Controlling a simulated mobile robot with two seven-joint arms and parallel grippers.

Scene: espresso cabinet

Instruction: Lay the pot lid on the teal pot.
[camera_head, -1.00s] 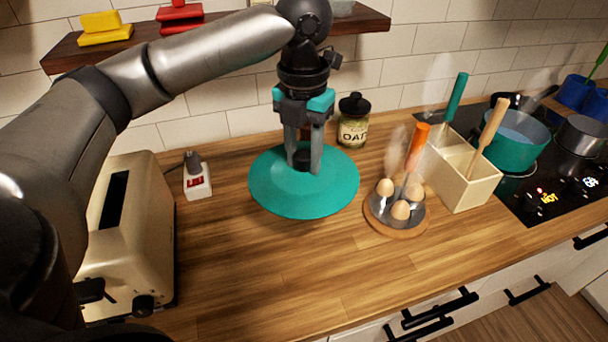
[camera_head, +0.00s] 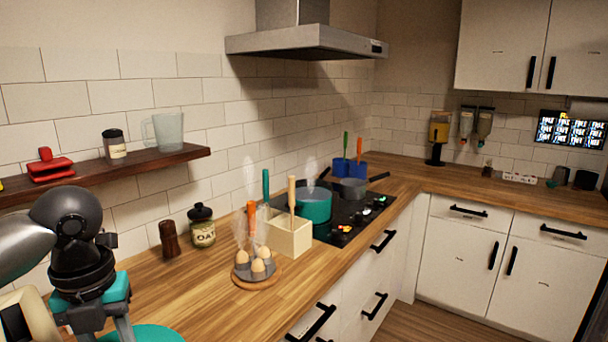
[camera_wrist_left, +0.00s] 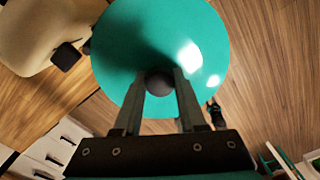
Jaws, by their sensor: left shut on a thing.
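The teal pot (camera_head: 314,208) stands open on the black cooktop (camera_head: 350,222), with faint steam above it. The pot lid is a wide teal disc; only its edge (camera_head: 150,334) shows at the bottom left of the head view. In the left wrist view the lid (camera_wrist_left: 130,50) fills the upper middle. My left gripper (camera_wrist_left: 160,82) is shut on the lid's dark round knob, one finger on each side. In the head view this gripper (camera_head: 96,318) is at the lower left, well left of the pot, its fingertips cut off. My right gripper is not in view.
An egg holder (camera_head: 257,280) and a cream utensil box (camera_head: 288,238) with upright handles stand between lid and pot. An oat jar (camera_head: 202,228) and a brown mill (camera_head: 169,240) stand behind. A grey pan (camera_head: 352,187) and blue containers (camera_head: 342,169) are beyond the pot.

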